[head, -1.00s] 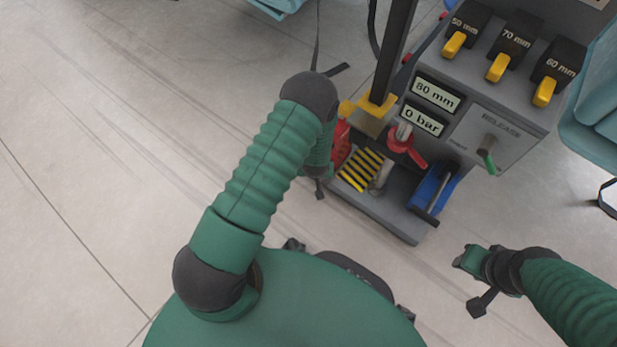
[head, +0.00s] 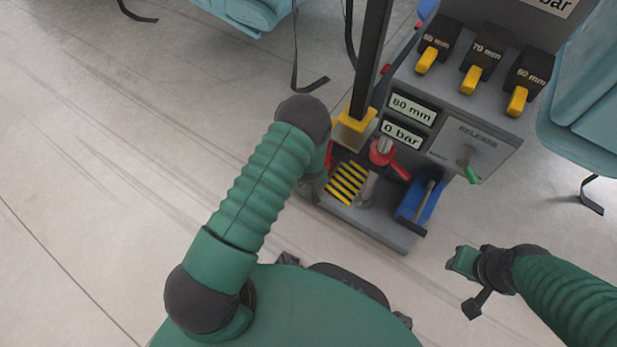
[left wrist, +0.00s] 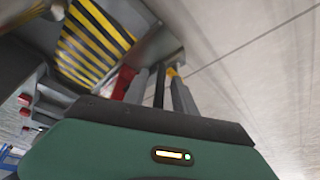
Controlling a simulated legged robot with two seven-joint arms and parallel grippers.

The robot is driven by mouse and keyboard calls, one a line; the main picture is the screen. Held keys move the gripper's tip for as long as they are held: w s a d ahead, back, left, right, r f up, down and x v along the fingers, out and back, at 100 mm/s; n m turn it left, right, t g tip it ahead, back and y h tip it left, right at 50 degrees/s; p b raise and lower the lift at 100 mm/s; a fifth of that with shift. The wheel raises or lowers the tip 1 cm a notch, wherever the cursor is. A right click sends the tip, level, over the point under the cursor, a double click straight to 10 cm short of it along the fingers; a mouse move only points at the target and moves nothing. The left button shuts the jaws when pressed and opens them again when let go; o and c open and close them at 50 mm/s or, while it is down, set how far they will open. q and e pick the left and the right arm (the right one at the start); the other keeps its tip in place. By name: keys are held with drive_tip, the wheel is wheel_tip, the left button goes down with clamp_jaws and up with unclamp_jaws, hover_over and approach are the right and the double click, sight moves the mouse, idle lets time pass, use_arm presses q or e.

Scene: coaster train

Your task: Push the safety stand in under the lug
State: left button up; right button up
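The machine (head: 455,115) stands front right of me. A red part (head: 329,155), possibly the safety stand, shows as a sliver beside my left arm; most of it is hidden. Red also shows beside the fingers in the left wrist view (left wrist: 122,82). A yellow block (head: 355,126) sits at the foot of the dark post; I cannot tell whether it is the lug. My left gripper (left wrist: 160,88) has its two grey fingers apart, with a dark bar between them. In the head view my forearm hides it. My right gripper (head: 456,264) is clear of the machine at lower right.
A black-and-yellow striped plate (head: 346,184) lies on the machine's base, and shows large in the left wrist view (left wrist: 92,42). A red lever (head: 388,156), a blue part (head: 418,197) and a green-tipped release lever (head: 468,165) are close by. Floor at left is open.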

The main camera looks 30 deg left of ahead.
use_arm(q)
drive_tip(key=shift+r, duration=0.1)
drive_tip(key=p+v, duration=0.9)
drive_tip(key=v, duration=0.7)
drive_tip(key=shift+s+d+r+p, duration=0.15)
drive_tip(key=shift+r+p, duration=0.05)
drive_tip(key=shift+p, duration=0.2)
